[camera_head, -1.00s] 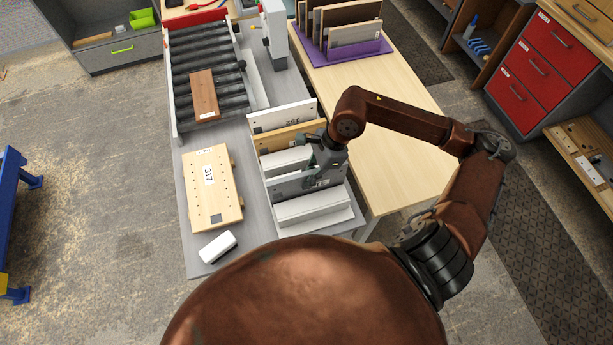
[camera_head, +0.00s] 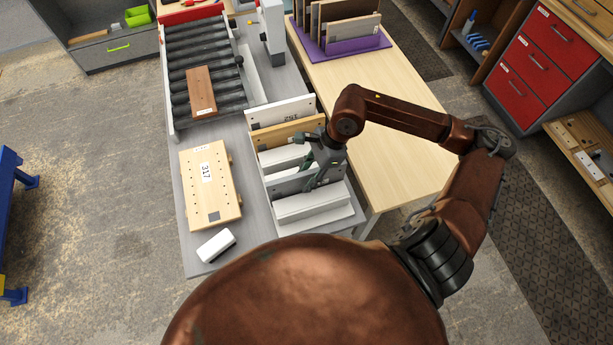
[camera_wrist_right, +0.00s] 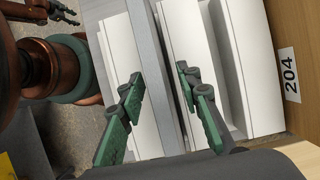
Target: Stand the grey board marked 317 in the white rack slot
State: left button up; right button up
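The grey board (camera_head: 288,184) stands on edge in the white rack (camera_head: 318,207), in the gap between two white blocks. Its number is not readable now. My right gripper (camera_head: 314,176) is at the board's top. In the right wrist view the green fingers (camera_wrist_right: 158,84) are spread, one on each side of the grey board's top edge (camera_wrist_right: 147,40), with a gap beside it. A wooden base plate (camera_head: 209,205) with a 317 label lies left of the rack. A dark gripper-like part, probably my left gripper (camera_wrist_right: 66,12), shows small at the top left; its opening is unclear.
Behind the grey board stand a wooden board marked 204 (camera_wrist_right: 284,40) and a white board (camera_head: 272,117). A white block (camera_head: 216,245) lies at the table's front. A roller conveyor (camera_head: 180,60) carries a brown board (camera_head: 201,92).

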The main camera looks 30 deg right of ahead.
jog(key=v, duration=1.2)
dwell(0.3)
